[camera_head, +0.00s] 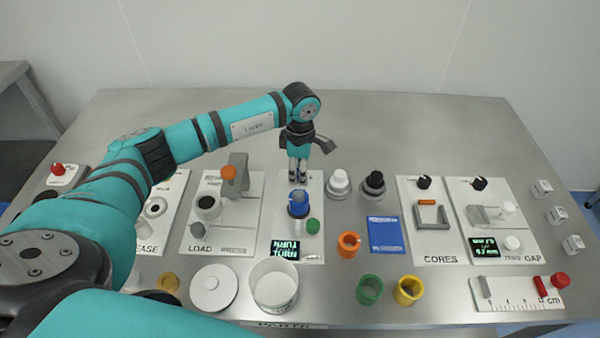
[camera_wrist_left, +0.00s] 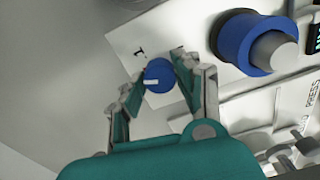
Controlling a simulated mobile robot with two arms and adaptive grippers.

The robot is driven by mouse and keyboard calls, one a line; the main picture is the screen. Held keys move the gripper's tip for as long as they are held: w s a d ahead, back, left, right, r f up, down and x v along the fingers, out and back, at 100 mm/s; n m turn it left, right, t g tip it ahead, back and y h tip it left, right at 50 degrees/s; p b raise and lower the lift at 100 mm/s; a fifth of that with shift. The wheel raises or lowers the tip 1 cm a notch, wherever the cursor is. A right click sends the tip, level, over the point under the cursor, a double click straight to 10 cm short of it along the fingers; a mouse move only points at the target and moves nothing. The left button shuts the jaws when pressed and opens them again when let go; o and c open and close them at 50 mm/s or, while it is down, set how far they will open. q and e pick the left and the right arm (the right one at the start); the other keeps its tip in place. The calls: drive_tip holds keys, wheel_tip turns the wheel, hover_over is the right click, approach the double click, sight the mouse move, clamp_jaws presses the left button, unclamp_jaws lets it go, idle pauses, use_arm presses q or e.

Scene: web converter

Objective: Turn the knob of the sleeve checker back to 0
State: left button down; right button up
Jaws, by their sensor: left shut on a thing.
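The sleeve checker is a white panel (camera_head: 284,228) in the middle of the table, with a lit display (camera_head: 285,250) at its front. A blue sleeve (camera_head: 298,209) sits around a grey post on it; the sleeve also shows in the left wrist view (camera_wrist_left: 230,55). My left gripper (camera_head: 298,178) points down at the panel's back end. In the left wrist view its fingers (camera_wrist_left: 160,82) are shut on a round blue knob (camera_wrist_left: 157,70) with a white mark. The gripper hides the knob in the head view. My right gripper is not in view.
A green button (camera_head: 313,226) is on the panel's right side. The LOAD station (camera_head: 225,249) stands to the left, with an orange-tipped grey clamp (camera_head: 237,178). White (camera_head: 338,183) and black (camera_head: 374,184) knobbed pieces stand close on the right. The table behind is clear.

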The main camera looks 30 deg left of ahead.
use_arm(q)
drive_tip(key=n+b, duration=0.1)
drive_tip(key=n, duration=0.3)
drive_tip(key=shift+n, duration=0.3)
drive_tip(key=n, duration=0.3)
drive_tip(key=shift+n, duration=0.4)
drive_tip(key=n, duration=0.4)
drive_tip(key=shift+r+b, duration=0.1)
drive_tip(key=shift+b, duration=0.2)
drive_tip(key=shift+w+n, duration=0.1)
drive_tip(key=shift+n, duration=1.9)
drive_tip(key=c, duration=0.9)
unclamp_jaws()
drive_tip(key=shift+c, duration=0.2)
